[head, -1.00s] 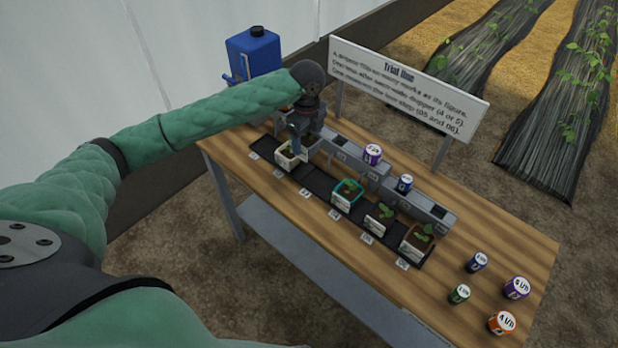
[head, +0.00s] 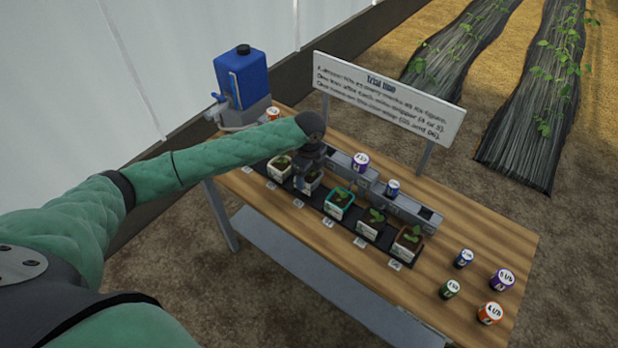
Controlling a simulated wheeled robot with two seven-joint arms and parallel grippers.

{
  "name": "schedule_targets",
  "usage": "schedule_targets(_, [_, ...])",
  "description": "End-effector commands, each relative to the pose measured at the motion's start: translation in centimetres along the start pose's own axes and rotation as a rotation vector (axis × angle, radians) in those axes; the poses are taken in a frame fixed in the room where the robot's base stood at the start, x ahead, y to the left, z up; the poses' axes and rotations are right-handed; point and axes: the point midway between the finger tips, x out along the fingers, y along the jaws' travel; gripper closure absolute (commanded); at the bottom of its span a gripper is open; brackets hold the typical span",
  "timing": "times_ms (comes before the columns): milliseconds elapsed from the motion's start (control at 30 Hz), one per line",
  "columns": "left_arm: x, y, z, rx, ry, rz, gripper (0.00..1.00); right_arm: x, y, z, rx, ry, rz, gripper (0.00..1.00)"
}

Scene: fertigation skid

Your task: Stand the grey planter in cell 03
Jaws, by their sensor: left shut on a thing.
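My left gripper (head: 309,176) points down over the black tray strip (head: 263,170). It is shut on the grey planter (head: 313,187), which is small and partly hidden by the fingers. The planter is at the third place from the left, between the white planter (head: 278,170) and the teal planter (head: 337,211). I cannot tell whether its base touches the strip. The label in front of that place (head: 298,203) is too small to read. My right gripper is out of view.
A dark planter (head: 368,229) and a brown planter (head: 406,247) stand farther right. Grey dripper blocks (head: 407,207) run behind the strip, with a purple-white can (head: 361,163) and a blue one (head: 392,188). Several cans stand at the right. A blue tank (head: 243,75) stands behind.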

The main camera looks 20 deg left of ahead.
Motion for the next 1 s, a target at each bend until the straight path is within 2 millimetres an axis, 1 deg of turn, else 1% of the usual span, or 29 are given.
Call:
schedule_targets(100, [1.4, 0.0, 0.0, 0.0, 0.001, 0.003, 0.58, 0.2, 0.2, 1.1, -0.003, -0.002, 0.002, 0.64])
schedule_targets(233, [2.4, 0.0, 0.0, 0.0, 0.001, 0.0, 0.58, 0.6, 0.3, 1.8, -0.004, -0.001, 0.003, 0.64])
schedule_targets(600, [2.8, 0.0, 0.0, 0.0, 0.001, 0.0, 0.58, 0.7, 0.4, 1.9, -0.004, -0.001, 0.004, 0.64])
schedule_targets(633, [2.8, 0.0, 0.0, 0.0, 0.001, 0.0, 0.3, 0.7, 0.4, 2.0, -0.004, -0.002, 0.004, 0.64])
schedule_targets(700, [2.8, 0.0, 0.0, 0.0, 0.001, 0.0, 0.16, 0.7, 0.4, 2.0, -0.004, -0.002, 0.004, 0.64])
schedule_targets(733, [2.8, 0.0, 0.0, 0.0, 0.001, 0.0, 0.12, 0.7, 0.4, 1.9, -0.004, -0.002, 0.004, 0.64])
schedule_targets(1000, [2.7, 0.0, 0.0, 0.0, 0.001, 0.0, 0.12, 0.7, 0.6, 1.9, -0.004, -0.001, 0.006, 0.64])
